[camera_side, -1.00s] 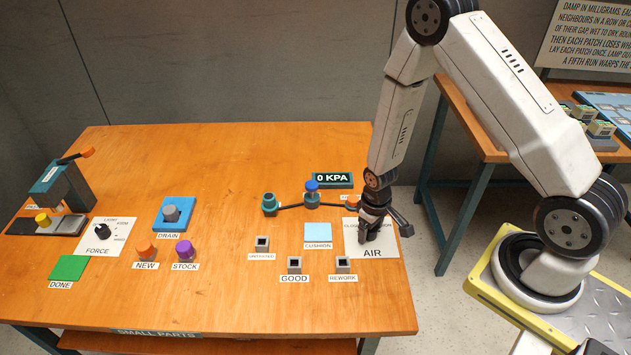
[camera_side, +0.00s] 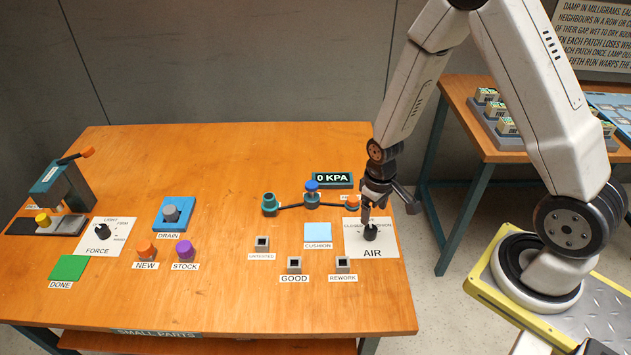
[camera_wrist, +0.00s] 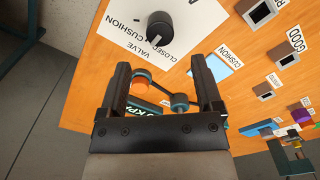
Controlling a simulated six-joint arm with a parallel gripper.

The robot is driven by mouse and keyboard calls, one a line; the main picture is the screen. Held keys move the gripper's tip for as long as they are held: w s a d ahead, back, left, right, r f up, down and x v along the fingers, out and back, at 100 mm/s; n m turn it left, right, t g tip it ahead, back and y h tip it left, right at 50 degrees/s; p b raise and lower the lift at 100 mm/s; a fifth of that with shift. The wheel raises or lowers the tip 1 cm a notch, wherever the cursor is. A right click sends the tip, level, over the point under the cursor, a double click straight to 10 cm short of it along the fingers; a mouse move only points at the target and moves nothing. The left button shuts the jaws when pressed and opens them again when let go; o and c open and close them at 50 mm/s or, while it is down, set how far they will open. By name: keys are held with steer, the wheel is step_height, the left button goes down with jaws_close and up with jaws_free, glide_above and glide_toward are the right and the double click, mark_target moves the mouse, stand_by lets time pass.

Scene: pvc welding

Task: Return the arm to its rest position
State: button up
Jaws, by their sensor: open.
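My gripper (camera_side: 372,208) hangs above the back part of the white AIR card (camera_side: 388,247) at the right of the orange table. In the wrist view my gripper (camera_wrist: 164,80) has its two dark fingers wide apart with nothing between them. The black AIR knob (camera_side: 370,232) stands on the card just below the fingers. It also shows in the wrist view (camera_wrist: 161,26), beyond the fingertips, apart from them. The fingers partly hide the card's back edge in the side view.
Close by stand the blue-topped valve (camera_side: 311,190) with its hoses, the 0 KPA display (camera_side: 332,180) and the pale blue CUSHION pad (camera_side: 317,232). GOOD (camera_side: 294,264) and REWORK (camera_side: 343,264) sockets sit in front. A second table (camera_side: 480,140) with trays stands at the back right.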

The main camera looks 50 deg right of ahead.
steer(key=shift+r, duration=0.35)
steer(key=shift+a+r, duration=0.2)
steer(key=shift+r, duration=0.4)
steer(key=s+a+r+t, duration=0.1)
steer(key=s+a+r, duration=0.1)
steer(key=r, duration=0.4)
steer(key=s+a+r+t, duration=0.1)
steer(key=s+a+r, duration=0.1)
steer(key=r, duration=0.5)
steer(key=shift+s+a+t, duration=0.3)
steer(key=shift+s, duration=0.1)
